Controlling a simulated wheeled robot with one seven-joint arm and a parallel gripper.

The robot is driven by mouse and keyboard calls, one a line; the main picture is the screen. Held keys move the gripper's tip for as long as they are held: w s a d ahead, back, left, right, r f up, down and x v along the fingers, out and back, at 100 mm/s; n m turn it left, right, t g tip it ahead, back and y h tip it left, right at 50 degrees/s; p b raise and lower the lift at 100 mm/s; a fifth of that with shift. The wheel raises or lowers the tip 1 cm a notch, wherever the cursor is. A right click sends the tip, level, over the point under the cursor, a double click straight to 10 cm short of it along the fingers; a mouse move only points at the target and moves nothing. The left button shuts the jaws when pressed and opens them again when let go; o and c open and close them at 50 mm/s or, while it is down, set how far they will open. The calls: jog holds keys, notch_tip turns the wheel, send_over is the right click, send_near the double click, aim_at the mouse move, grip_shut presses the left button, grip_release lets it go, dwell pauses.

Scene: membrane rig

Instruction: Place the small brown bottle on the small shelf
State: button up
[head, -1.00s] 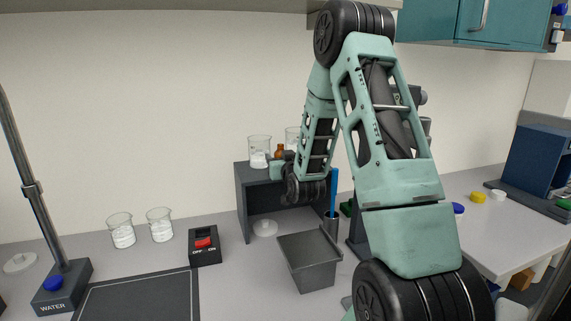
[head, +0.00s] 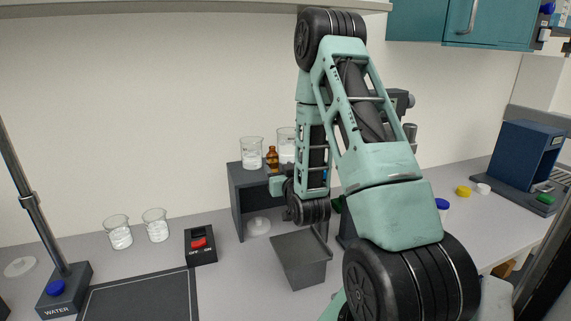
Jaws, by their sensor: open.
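The small brown bottle (head: 272,157) stands upright on top of the small dark grey shelf (head: 251,181), between two glass beakers. The left beaker (head: 251,153) and the right beaker (head: 287,146) both hold white powder. My gripper (head: 277,186) is at the front of the shelf top, just below and in front of the bottle, and appears apart from it. The gripper is open; its fingers are small in the picture and partly hidden by my wrist. My arm covers the right part of the shelf.
A grey open bin (head: 301,260) stands in front of the shelf. Two beakers (head: 118,232), a red switch box (head: 200,245) and a dark mat (head: 140,295) are to the left. A ceiling-side ledge (head: 180,6) runs above.

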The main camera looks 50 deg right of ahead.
jog(key=shift+p+v, duration=2.3)
jog(key=shift+p, duration=0.7)
jog(key=w+a+n+g+y, duration=0.15)
jog(key=w+a+y, duration=0.25)
jog(key=a, duration=0.5)
jog(key=w+a+n+g+y, duration=0.1)
jog(key=w+a+n+y, duration=0.25)
jog(key=a, duration=0.65)
jog(key=s+a+r+n+g+y, duration=0.1)
jog(key=s+a+n+g+y, duration=0.1)
jog(key=a, duration=0.5)
jog(key=s+a+r+n+g+y, duration=0.1)
jog(key=s+a+g+y, duration=0.15)
jog(key=a, duration=0.45)
jog(key=s+a+r+n+g, duration=0.2)
jog(key=s+a, duration=0.1)
jog(key=s, duration=0.4)
jog(key=s+a+r+n+g+h, duration=0.1)
jog(key=s+a+r+n+g, duration=0.1)
jog(key=s, duration=0.6)
jog(key=s+a+r+n+g, duration=0.2)
jog(key=s+a+r+g, duration=0.1)
jog(key=s, duration=0.5)
jog(key=shift+s+a+g+h, duration=0.25)
jog(key=shift+a+g+h, duration=0.15)
jog(key=shift+a+g, duration=0.25)
